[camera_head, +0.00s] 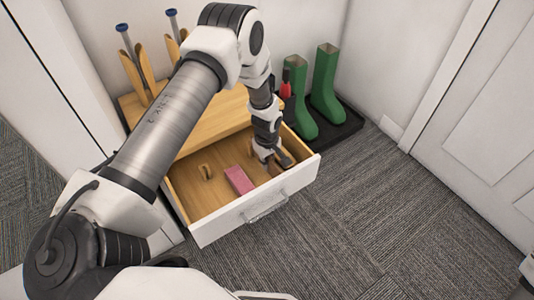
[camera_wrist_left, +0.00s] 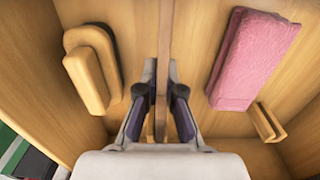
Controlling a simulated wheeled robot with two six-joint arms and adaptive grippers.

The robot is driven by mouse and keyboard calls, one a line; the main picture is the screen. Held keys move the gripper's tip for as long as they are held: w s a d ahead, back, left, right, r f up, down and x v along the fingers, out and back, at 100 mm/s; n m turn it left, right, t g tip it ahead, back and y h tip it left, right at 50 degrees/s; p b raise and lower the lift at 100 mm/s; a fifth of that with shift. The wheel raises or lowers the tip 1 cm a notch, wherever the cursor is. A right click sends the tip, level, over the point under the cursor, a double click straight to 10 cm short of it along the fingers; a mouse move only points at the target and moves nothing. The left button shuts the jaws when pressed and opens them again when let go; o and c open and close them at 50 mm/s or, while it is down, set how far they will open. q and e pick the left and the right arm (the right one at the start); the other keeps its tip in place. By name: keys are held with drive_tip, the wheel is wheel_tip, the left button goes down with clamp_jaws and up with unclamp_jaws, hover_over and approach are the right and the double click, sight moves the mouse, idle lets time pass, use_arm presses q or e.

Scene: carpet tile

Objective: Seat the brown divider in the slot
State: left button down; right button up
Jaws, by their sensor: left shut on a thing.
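My left gripper (camera_head: 277,160) reaches down into the right part of the open drawer (camera_head: 228,218). In the left wrist view the gripper (camera_wrist_left: 160,112) is shut on the brown divider (camera_wrist_left: 164,40), a thin upright board seen edge-on between the fingers. The divider runs from the fingers to the top of that view. Its lower edge is hidden, so I cannot tell whether it touches the drawer floor or sits in a slot. I cannot make out the slot with certainty.
A pink block (camera_head: 239,180) lies in the drawer beside the gripper. A small wooden piece (camera_head: 206,172) lies left of it. A rounded tan piece (camera_wrist_left: 92,68) is on the divider's other side. Green boots (camera_head: 326,85) stand on a black tray (camera_head: 345,130) behind.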

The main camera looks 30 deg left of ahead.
use_arm(q)
drive_tip(key=shift+f+b, duration=0.5)
drive_tip(key=shift+f, duration=0.35)
drive_tip(key=c, duration=1.2)
unclamp_jaws()
drive_tip(key=shift+c, duration=0.2)
wheel_tip(320, 180, up, 12)
